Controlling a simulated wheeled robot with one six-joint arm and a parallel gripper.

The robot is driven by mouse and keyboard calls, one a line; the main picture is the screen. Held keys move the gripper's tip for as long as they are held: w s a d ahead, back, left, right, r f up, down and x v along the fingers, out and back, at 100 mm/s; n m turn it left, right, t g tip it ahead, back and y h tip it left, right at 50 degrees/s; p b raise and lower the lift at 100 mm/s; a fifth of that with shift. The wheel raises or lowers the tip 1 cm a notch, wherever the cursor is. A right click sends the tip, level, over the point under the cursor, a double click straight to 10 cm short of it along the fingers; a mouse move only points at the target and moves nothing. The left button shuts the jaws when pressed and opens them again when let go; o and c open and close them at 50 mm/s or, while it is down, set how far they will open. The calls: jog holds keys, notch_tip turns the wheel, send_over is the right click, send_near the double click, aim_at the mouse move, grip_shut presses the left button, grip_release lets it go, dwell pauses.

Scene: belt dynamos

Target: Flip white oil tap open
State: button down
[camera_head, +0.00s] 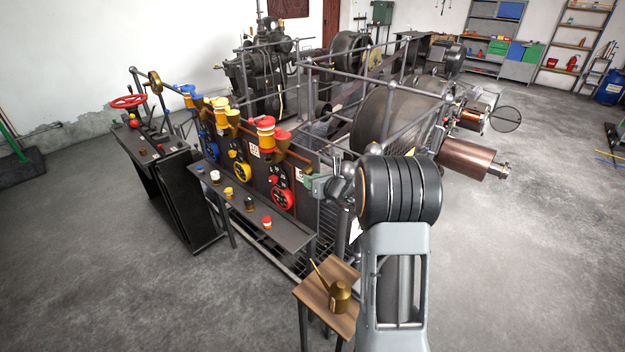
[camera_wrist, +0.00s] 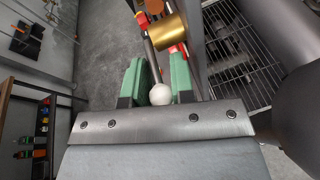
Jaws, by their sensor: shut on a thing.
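In the wrist view, a white ball-shaped knob (camera_wrist: 160,95) sits between the green fingers of my gripper (camera_wrist: 161,80). My gripper is shut on this knob, which I take to be the handle of the white oil tap. A grey rod (camera_wrist: 151,55) shows beyond the knob, beside a brass cylinder (camera_wrist: 168,33). Whether the rod joins the knob is hard to tell. In the head view, my gripper (camera_head: 313,184) is at the right end of the dark panel, near the red round dial (camera_head: 282,199). The tap cannot be made out there.
A narrow shelf (camera_head: 285,235) with several small coloured pots runs below the panel. A wooden stand (camera_head: 312,290) with a brass oil can (camera_head: 340,297) stands close below my arm. Railings and a large belt drum (camera_head: 385,115) lie behind. The floor at left front is clear.

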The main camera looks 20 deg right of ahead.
jog(key=shift+d, duration=0.1)
jog(key=c, duration=1.3)
grip_release()
jog(key=b+v, duration=0.1)
jog(key=v, duration=1.3)
jog(key=shift+b, duration=0.4)
jog(key=shift+w, duration=0.1)
